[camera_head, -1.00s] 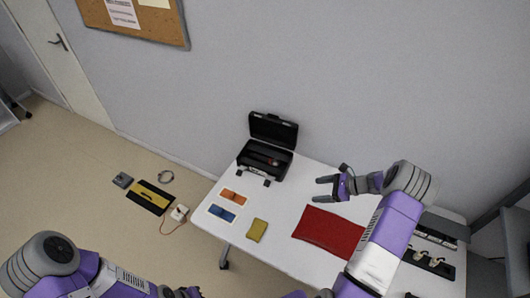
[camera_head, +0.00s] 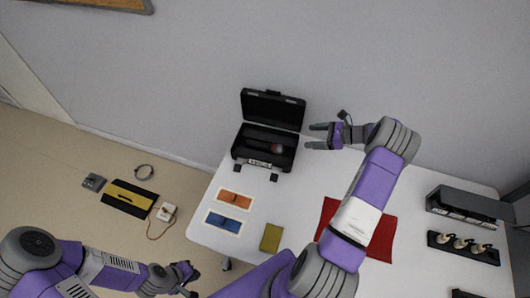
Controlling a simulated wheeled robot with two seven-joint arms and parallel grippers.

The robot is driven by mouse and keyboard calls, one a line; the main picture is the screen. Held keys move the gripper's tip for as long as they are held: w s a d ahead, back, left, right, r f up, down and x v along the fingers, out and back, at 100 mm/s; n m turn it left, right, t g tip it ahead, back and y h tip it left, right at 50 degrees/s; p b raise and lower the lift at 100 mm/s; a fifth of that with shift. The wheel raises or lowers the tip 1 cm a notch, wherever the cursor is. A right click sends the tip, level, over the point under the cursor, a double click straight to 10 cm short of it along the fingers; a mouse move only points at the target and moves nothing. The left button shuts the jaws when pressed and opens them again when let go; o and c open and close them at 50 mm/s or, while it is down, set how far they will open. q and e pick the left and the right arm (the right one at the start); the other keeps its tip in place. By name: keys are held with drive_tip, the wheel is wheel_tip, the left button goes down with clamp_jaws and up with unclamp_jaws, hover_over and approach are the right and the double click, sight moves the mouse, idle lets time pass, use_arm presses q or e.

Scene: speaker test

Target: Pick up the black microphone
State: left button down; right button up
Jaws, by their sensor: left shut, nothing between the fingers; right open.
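An open black case (camera_head: 240,152) stands on the table near the wall, its lid tilted up. Inside it lies a dark, elongated item, apparently the black microphone (camera_head: 262,146), with a reddish part (camera_head: 277,149) at its right end. The low light inside the case blurs its outline. My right gripper (camera_head: 311,136) is open and empty, just right of the case, its fingers pointing left toward it. My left gripper (camera_head: 191,277) is shut and empty at the lower left, off the table's front edge.
On the white table (camera_head: 291,205) lie an orange card (camera_head: 235,197), a blue card (camera_head: 226,222), a yellow-green pad (camera_head: 271,238) and a red mat (camera_head: 382,240), partly behind my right arm. A dark box (camera_head: 470,203) and a black strip with knobs (camera_head: 440,240) are at the right. A small dark item (camera_head: 345,114) shows behind my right gripper.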

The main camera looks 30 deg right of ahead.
wheel_tip(320, 180, down, 7)
drive_tip(key=b, duration=0.5)
approach(279, 147)
drive_tip(key=x, duration=0.3)
drive_tip(key=shift+r+b, duration=0.15)
drive_tip(key=shift+b, duration=0.15)
drive_tip(key=b+x, duration=0.1)
drive_tip(key=x, duration=0.4)
drive_tip(key=shift+f, duration=0.25)
use_arm(q)
wheel_tip(279, 147, down, 8)
drive_tip(key=shift+w+f, duration=0.2)
use_arm(e)
drive_tip(key=c, duration=1.2)
